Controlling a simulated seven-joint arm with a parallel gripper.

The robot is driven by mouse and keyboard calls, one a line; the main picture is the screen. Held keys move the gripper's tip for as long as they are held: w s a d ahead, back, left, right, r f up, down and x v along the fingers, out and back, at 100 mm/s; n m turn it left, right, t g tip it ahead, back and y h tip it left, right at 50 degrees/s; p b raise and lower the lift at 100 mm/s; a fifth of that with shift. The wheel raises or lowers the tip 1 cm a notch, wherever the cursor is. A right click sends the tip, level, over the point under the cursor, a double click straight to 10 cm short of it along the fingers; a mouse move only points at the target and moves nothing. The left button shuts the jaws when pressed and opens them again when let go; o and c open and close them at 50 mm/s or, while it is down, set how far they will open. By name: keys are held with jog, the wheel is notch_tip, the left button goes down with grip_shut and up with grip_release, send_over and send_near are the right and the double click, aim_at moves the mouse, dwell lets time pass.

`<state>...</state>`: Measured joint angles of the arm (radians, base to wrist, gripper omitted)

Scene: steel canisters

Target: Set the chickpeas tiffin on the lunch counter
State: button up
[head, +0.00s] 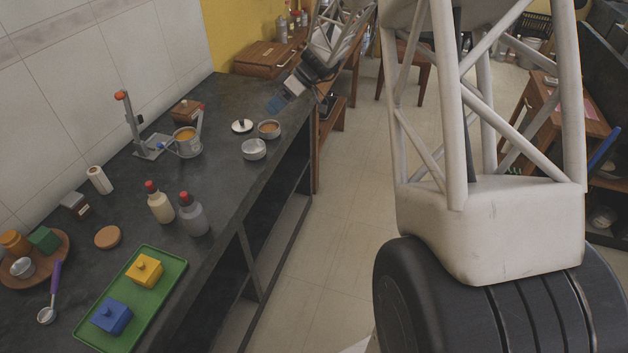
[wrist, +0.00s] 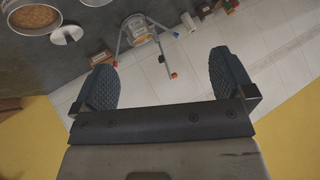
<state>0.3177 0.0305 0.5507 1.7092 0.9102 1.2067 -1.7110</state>
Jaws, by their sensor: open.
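A round open steel canister (head: 268,136) with tan-brown contents, which look like chickpeas, stands on the dark counter (head: 222,110). It also shows at the upper left of the wrist view (wrist: 27,33). A second steel canister (head: 253,153) stands just in front of it; its contents are hard to make out. A loose steel lid (head: 242,126) lies beside them. My gripper (head: 277,103) is over the counter's far part, beyond the canisters. In the wrist view its two fingers (wrist: 165,85) are wide apart with nothing between them. I cannot tell which surface is the lunch counter.
A stand (head: 150,148) and a pot of orange food (head: 187,147) are left of the canisters. Two red-capped bottles (head: 178,210), a green tray (head: 150,290) with yellow and blue boxes, and a round wooden board (head: 50,275) occupy the near counter. A wooden box (head: 262,58) is at the back.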

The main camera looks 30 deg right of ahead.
jog(key=s+a+r+m+g+h, duration=0.1)
jog(key=s+a+r+m+h, duration=0.3)
jog(key=s, duration=0.7)
jog(key=s+a+r+m+h, duration=0.1)
jog(key=s+a+r, duration=0.5)
jog(key=s, duration=0.5)
jog(key=s+r+m+t+h, duration=0.1)
jog(key=s+m+h, duration=0.3)
jog(key=s, duration=1.7)
jog(key=shift+d+r+m+t+h, duration=0.2)
jog(key=shift+m+t+h, duration=0.1)
jog(key=shift+m+t, duration=0.3)
